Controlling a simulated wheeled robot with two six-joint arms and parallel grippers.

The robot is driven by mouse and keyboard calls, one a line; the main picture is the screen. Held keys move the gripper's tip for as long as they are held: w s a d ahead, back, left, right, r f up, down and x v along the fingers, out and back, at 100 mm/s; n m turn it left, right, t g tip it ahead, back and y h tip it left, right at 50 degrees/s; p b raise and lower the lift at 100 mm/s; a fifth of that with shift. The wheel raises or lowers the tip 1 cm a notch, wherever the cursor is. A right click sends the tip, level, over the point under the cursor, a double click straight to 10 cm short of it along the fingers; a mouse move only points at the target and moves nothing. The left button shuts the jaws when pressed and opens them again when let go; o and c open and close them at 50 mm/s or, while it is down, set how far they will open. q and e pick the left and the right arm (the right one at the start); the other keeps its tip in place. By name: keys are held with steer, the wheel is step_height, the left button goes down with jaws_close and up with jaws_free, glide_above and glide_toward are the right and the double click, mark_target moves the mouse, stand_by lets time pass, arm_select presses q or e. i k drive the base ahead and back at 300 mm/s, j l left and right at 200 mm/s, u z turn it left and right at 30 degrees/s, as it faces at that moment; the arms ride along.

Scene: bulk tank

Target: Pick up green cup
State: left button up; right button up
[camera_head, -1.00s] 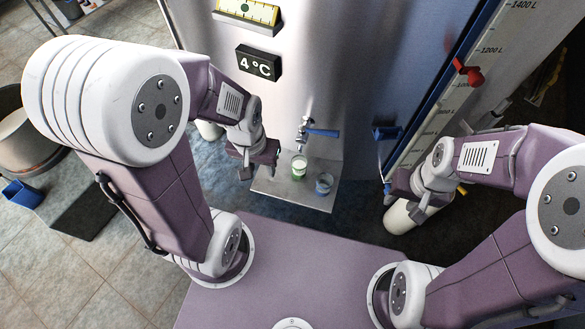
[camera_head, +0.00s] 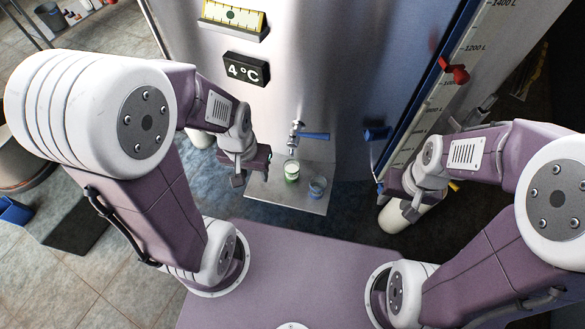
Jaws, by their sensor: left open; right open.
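The green cup (camera_head: 292,172) holds something white and stands upright on a small metal shelf (camera_head: 285,196), below the tap (camera_head: 296,135) on the tank front. A blue cup (camera_head: 317,187) stands on the same shelf to its right. My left gripper (camera_head: 255,172) is open, just left of the green cup and apart from it. My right gripper (camera_head: 398,205) is open and empty, well to the right of the shelf; its fingers are partly hidden.
The steel tank (camera_head: 340,70) rises behind the shelf. The tap has a blue handle (camera_head: 315,136). A temperature display (camera_head: 246,69) reads 4 °C. A red marker (camera_head: 454,74) sits on the litre scale at right. A blue container (camera_head: 13,211) is at far left.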

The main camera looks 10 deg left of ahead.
mark_target(291, 167)
steer(key=j+z, duration=0.25)
steer(key=j, duration=0.15)
steer(key=k+j+z, duration=0.2)
steer(key=j, duration=0.2)
steer(key=j+z, duration=0.25)
steer(key=j, duration=0.2)
steer(key=k+j+z, duration=0.2)
steer(key=j, duration=0.15)
steer(key=j+z, duration=0.25)
steer(key=j, duration=0.15)
steer(key=k+l, duration=0.05)
